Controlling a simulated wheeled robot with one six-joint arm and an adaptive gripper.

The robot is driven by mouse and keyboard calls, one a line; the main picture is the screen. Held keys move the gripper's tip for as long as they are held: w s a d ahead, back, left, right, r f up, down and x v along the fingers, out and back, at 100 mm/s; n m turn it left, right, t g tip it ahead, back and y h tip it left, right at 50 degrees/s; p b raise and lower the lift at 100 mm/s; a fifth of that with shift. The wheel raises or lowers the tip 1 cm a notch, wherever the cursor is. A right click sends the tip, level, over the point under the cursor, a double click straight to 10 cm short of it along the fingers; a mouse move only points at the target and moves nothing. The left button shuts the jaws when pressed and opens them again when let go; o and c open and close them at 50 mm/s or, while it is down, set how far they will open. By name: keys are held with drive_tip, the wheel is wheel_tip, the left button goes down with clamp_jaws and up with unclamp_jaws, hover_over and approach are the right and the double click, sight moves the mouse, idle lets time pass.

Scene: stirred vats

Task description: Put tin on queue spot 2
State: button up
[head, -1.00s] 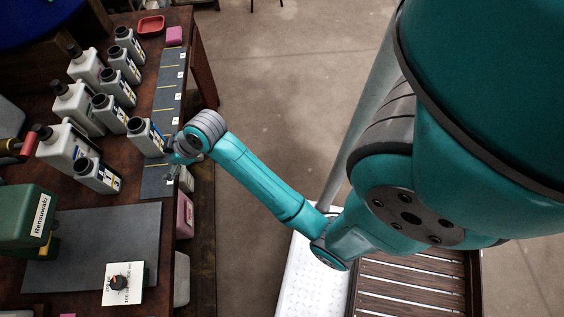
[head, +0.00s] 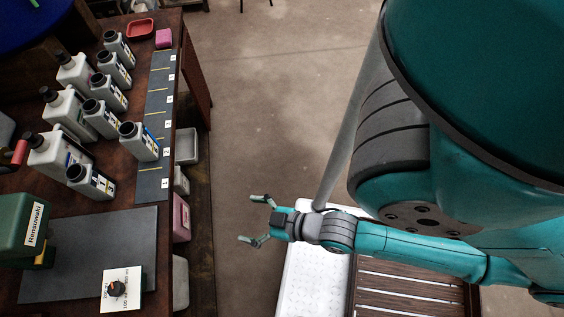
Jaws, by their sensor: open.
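Several grey tins with black caps stand on the dark wooden table. One tin (head: 140,142) stands upright apart from the rows, its base on the grey queue strip (head: 157,105) at the table's right edge. It is in the section beside the second label from the near end, which looks like queue spot 2 (head: 166,154); the label's digit is small. My gripper (head: 252,219) is open and empty, out over the floor to the right of the table, well clear of the tin.
More tins (head: 90,181) and larger capped bottles (head: 60,152) stand left of the strip. A grey mat (head: 95,250), a green machine (head: 22,225) and a dial box (head: 121,289) are nearer. A red tray (head: 140,29) and pink block (head: 163,38) are behind. Floor right of the table is open.

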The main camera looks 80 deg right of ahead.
drive_tip(key=s+a+r+t+y, duration=0.1)
drive_tip(key=s+r, duration=0.7)
drive_tip(key=shift+a+t, duration=0.25)
drive_tip(key=shift+t, duration=0.15)
drive_tip(key=shift+s, duration=0.1)
idle(0.6)
